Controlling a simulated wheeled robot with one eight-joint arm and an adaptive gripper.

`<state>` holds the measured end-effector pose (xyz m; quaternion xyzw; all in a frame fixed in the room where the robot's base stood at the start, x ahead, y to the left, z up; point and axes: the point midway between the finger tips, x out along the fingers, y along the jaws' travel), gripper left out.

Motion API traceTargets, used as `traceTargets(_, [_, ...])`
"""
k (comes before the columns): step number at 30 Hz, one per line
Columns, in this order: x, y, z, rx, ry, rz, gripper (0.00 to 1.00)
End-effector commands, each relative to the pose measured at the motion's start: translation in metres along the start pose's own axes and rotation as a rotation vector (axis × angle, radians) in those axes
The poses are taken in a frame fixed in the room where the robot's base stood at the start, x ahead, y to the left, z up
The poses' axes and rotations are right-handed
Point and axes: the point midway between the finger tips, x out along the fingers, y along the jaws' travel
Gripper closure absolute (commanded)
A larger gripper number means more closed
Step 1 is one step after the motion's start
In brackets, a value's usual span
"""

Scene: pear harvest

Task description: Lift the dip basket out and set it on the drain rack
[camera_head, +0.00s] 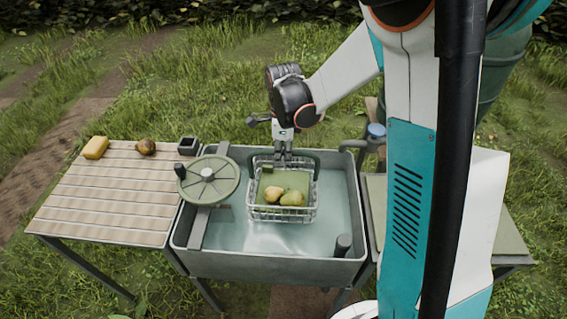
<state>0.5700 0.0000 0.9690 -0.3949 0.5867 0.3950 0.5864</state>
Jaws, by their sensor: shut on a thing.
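The dip basket (254,212) is a wire basket with a dark green handle and a green floor, and two yellow-green pears (282,196) lie in it. It is inside the grey wash basin (280,268); whether it touches the water or hangs just above it I cannot tell. My gripper (283,160) points down at the far side of the basket and is shut on its handle. The fingertips are small and partly hidden against the handle. A slatted wooden top (110,190), apparently the drain rack, stands left of the basin.
A round green wheel (208,180) with a black knob sits over the basin's left side. A yellow sponge (96,147), a brown round thing (146,147) and a small dark cup (187,146) line the slats' back edge. The front slats are clear. A tap (358,146) stands right.

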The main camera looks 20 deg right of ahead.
Motion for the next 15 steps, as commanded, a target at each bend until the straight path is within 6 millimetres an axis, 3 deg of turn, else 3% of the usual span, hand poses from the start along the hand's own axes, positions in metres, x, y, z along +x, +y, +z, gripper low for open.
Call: traceTargets(15, [-0.046, 0.0, 0.0, 0.0, 0.0, 0.0, 1.0])
